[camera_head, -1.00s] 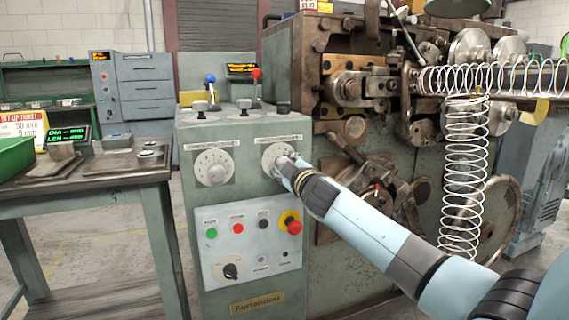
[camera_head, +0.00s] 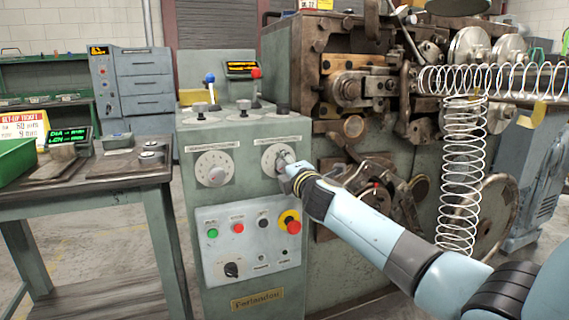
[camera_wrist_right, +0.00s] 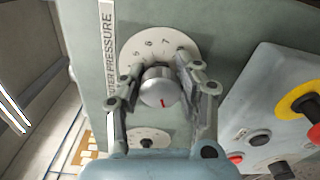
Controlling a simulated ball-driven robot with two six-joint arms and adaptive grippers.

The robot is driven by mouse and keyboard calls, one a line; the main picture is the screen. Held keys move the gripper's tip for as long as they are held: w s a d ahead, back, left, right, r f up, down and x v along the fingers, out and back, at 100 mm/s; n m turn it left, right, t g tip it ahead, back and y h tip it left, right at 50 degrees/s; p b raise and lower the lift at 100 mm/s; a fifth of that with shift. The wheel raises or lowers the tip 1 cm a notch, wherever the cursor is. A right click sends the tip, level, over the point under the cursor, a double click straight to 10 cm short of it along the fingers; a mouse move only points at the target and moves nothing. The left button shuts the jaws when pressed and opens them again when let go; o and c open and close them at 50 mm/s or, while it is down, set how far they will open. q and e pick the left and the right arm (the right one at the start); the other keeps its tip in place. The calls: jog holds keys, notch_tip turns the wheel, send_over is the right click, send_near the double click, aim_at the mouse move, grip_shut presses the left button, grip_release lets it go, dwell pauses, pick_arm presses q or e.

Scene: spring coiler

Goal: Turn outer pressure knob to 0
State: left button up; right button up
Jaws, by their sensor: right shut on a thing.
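The right-hand dial (camera_head: 270,155) on the green cabinet front has a white face and a silver knob. In the right wrist view this knob (camera_wrist_right: 157,86) has a red mark pointing toward the picture bottom. Numbers around 5, 6 and 7 show on the dial's far side, and the label beside it ends in "ER PRESSURE". My right gripper (camera_head: 285,164) is at this dial, and its two fingers (camera_wrist_right: 160,88) are shut on the knob's sides. The lower part of the dial is hidden by knob and gripper. My left gripper is not in view.
A second dial (camera_head: 213,168) sits to the left. Below is a panel (camera_head: 248,238) with buttons and a red emergency stop (camera_head: 292,225). Levers and small knobs stand on the cabinet top. A coiled spring (camera_head: 462,180) hangs at right, near my right arm.

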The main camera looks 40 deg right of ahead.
jog(key=shift+f+n, duration=0.15)
jog(key=shift+n, duration=0.45)
jog(key=o, duration=1.2)
jog(key=shift+s, duration=0.1)
jog(key=v, duration=1.2)
